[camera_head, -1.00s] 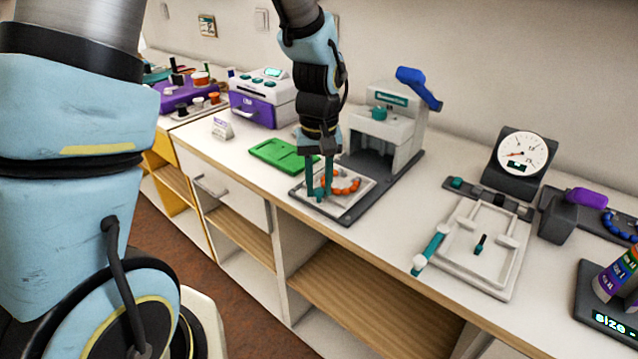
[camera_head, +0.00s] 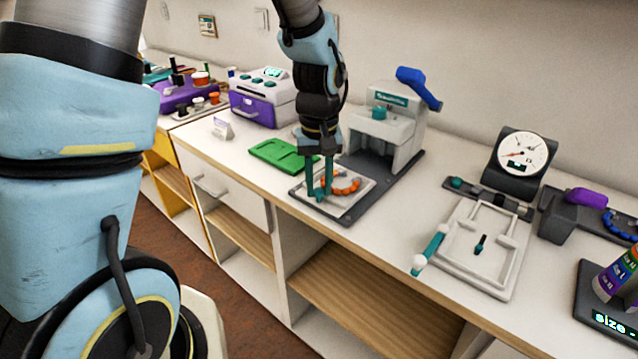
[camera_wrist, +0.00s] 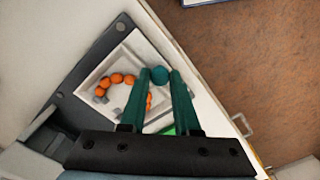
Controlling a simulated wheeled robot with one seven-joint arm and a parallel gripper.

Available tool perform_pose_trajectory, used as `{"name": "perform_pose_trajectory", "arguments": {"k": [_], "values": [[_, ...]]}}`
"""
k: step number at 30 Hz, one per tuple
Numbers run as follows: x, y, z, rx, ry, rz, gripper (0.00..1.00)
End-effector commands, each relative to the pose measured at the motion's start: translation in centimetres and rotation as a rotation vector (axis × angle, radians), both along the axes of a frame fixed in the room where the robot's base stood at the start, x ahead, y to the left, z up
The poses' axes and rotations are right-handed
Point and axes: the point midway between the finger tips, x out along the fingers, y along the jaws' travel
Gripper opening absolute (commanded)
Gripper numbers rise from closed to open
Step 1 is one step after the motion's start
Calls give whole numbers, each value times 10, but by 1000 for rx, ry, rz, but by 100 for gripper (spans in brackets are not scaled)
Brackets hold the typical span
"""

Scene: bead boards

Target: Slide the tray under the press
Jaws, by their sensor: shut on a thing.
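The white tray (camera_head: 336,210) lies on the dark base of the press, at its front end, with a curved string of orange beads (camera_head: 347,187) on it. The tray and beads also show in the wrist view, the beads (camera_wrist: 115,78) left of my fingers. The grey press (camera_head: 402,122) stands behind the tray to the right, with a blue lever (camera_head: 418,86) raised at its top. My gripper (camera_head: 319,192) points down at the tray's front left and is shut on its round teal knob (camera_wrist: 159,75). My fingers hide part of the tray and beads.
A green board (camera_head: 280,154) lies left of the tray, and a purple and white machine (camera_head: 264,98) stands farther back. A white frame (camera_head: 482,250) and a dial gauge (camera_head: 522,155) stand to the right. The counter's front edge runs close to the tray.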

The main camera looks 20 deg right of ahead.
Motion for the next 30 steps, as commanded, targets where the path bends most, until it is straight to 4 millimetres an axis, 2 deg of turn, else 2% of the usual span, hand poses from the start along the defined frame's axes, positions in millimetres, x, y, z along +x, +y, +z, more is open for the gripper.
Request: {"name": "perform_pose_trajectory", "arguments": {"k": [11, 14, 21, 24, 30], "values": [[2, -4, 1, 0, 0, 0, 0], [11, -19, 2, 0, 0, -1, 0], [41, -73, 2, -2, -2, 0, 0], [50, -88, 2, -2, -2, 1, 0], [56, -101, 1, -2, -3, 0, 0]]}}
